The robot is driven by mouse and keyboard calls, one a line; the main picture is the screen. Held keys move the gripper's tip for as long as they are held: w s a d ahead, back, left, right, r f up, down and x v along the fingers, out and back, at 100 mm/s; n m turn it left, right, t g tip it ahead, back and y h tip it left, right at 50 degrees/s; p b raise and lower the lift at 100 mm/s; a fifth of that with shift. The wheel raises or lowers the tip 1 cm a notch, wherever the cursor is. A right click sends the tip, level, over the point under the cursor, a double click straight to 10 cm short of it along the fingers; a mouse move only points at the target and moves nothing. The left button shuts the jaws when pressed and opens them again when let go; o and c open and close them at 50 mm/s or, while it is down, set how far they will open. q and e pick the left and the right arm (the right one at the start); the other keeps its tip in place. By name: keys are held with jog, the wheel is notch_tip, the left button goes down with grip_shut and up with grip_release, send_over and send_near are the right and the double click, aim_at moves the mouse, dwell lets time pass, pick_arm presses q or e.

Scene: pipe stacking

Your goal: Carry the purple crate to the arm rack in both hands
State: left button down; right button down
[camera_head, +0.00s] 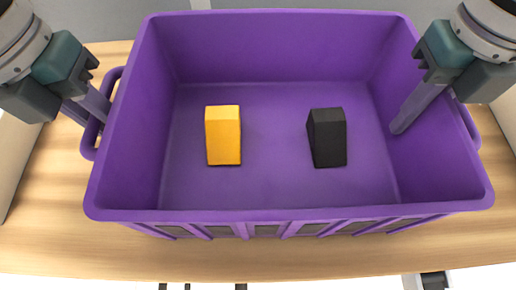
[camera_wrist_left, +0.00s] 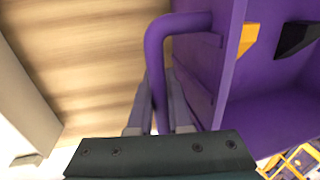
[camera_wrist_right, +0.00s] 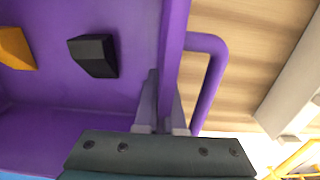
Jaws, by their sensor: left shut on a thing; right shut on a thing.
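The purple crate (camera_head: 290,217) sits upright, apparently on the wooden surface, filling the middle of the head view. Inside it stand a yellow block (camera_head: 223,135) on the left and a black block (camera_head: 327,138) on the right, apart from each other. My left gripper (camera_head: 92,112) is shut on the crate's left handle; the left wrist view shows its fingers either side of the handle bar (camera_wrist_left: 158,70). My right gripper (camera_head: 425,108) is shut on the crate's right side wall. One finger is inside, the other between wall and right handle (camera_wrist_right: 215,75).
The wooden surface (camera_head: 45,225) shows bare left of the crate and along its front. Pale panels stand at the far left (camera_head: 18,160) and far right edges. Small dark parts show beyond the front edge. I cannot make out the arm rack.

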pick_arm(q)
jog(key=shift+f+b, duration=0.3)
jog(key=shift+f, duration=0.25)
pick_arm(e)
jog(key=shift+f, duration=0.55)
pick_arm(q)
jog(key=c, duration=1.2)
grip_release()
jog(key=shift+r, duration=0.25)
pick_arm(e)
jog(key=c, duration=1.4)
grip_release()
jog(key=shift+r, duration=0.25)
pick_arm(q)
jog(key=o, duration=0.4)
jog(key=shift+c, duration=0.2)
pick_arm(e)
jog(key=o, duration=0.4)
